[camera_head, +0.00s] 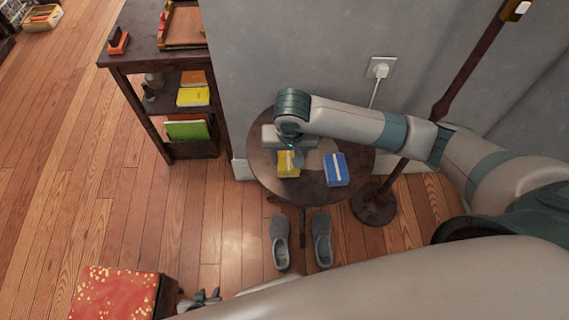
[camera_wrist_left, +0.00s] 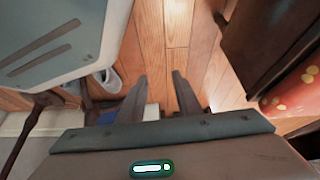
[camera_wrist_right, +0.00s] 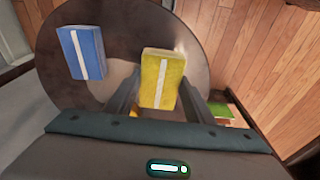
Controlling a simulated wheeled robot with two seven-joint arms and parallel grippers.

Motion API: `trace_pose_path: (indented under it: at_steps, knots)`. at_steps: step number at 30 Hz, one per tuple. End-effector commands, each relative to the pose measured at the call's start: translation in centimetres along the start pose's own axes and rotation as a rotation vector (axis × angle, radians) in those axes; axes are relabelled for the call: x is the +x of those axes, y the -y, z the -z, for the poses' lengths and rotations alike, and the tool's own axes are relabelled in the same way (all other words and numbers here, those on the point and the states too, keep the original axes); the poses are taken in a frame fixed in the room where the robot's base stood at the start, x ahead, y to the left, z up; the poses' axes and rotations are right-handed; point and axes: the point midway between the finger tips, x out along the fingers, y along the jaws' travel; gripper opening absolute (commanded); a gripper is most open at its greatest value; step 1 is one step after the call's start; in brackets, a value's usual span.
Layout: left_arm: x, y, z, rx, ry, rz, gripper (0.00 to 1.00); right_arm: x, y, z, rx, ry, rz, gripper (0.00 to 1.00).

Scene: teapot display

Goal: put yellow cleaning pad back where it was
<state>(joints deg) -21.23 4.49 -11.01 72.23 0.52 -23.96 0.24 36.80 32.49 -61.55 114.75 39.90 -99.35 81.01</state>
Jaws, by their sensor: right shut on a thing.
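The yellow cleaning pad (camera_head: 289,168), with a white stripe, is at the left part of the small round table (camera_head: 259,150). My right gripper (camera_head: 291,154) is over the table and shut on the pad. The right wrist view shows the yellow pad (camera_wrist_right: 163,70) between the two fingers (camera_wrist_right: 157,100). I cannot tell whether the pad touches the tabletop. A blue pad (camera_head: 336,170) with a white stripe lies to its right; it also shows in the right wrist view (camera_wrist_right: 82,52). My left gripper (camera_head: 205,299) is low, near the red stool, with its fingers apart and empty (camera_wrist_left: 162,85).
A dark shelf (camera_head: 150,58) with books stands left of the table. A pole on a round base (camera_head: 374,205) stands at its right. Grey slippers (camera_head: 281,242) lie on the floor in front. A red patterned stool (camera_head: 112,292) is at lower left. The wooden floor between is clear.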

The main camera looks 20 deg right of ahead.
Motion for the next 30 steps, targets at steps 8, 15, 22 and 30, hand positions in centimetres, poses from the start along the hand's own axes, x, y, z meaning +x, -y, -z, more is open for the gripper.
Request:
trace_pose_path:
  at_steps: [8,15,22,30]
  knots:
    - [-0.2,-0.1,-0.8,0.000,0.009,-0.002,0.31,0.1,0.0,0.0,0.000,0.000,0.000,0.27]
    - [-0.3,-0.3,-1.8,0.000,0.021,-0.004,0.31,2.4,-0.1,-0.4,0.000,0.002,-0.002,0.27]
    - [-0.3,-0.3,-1.4,0.000,0.018,-0.003,0.31,4.0,-0.1,-0.6,0.000,-0.001,0.000,0.27]
    - [-0.1,-0.1,-0.4,0.001,0.006,-0.001,0.31,4.0,-0.1,-0.7,0.000,0.000,0.000,0.27]
